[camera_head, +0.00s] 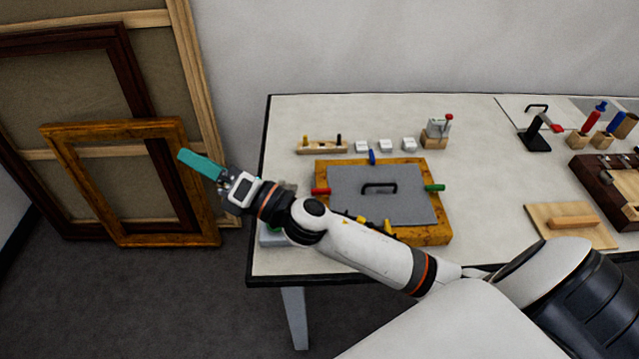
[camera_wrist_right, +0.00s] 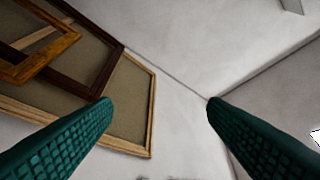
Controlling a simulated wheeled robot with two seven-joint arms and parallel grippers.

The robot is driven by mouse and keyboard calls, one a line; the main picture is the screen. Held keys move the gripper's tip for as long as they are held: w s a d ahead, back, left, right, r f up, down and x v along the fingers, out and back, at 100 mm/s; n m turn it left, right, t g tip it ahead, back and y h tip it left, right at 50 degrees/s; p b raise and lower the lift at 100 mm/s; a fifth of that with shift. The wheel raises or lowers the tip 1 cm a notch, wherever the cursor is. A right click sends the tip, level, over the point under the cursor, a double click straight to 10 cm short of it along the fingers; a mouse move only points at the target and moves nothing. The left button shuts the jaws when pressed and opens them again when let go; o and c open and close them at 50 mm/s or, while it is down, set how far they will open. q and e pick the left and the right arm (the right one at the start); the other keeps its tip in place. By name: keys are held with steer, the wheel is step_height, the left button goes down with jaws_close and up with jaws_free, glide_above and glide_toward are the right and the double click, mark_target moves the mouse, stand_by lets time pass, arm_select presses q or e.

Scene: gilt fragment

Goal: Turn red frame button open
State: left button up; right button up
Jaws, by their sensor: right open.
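The red frame button (camera_head: 321,191) sits on the left side of a gilt wooden frame (camera_head: 437,238) that lies flat on the table. A grey panel (camera_head: 400,205) with a black handle (camera_head: 379,187) fills the frame. A blue button (camera_head: 372,157) is on its far side, a green button (camera_head: 434,188) on its right, and yellow pieces (camera_head: 388,227) show at the near side, partly behind my arm. My right gripper (camera_head: 186,157) is up and left of the frame, away from the red button. In the right wrist view its teal fingers (camera_wrist_right: 160,103) are apart with nothing between them. My left gripper is out of view.
Large picture frames (camera_head: 190,240) lean on the wall at left. White blocks (camera_head: 386,145) and a wooden rack (camera_head: 322,146) stand behind the gilt frame. A wooden board (camera_head: 545,225) and a dark case (camera_head: 590,180) lie at right. My right arm crosses over the frame's near left corner.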

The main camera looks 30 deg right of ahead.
steer(key=a+r+n+g+y, duration=0.1)
steer(key=a+n+g+y, duration=0.35)
steer(key=n, duration=0.55)
steer(key=n+g+h, duration=1.4)
steer(key=n+h, duration=0.2)
steer(key=n, duration=0.8)
glide_toward(321, 190)
step_height(321, 190, down, 7)
steer(key=p, duration=0.4)
steer(key=shift+s+a+f, duration=0.1)
steer(key=shift+s+f, duration=0.05)
steer(key=shift+f, duration=0.55)
steer(key=shift+c, duration=0.4)
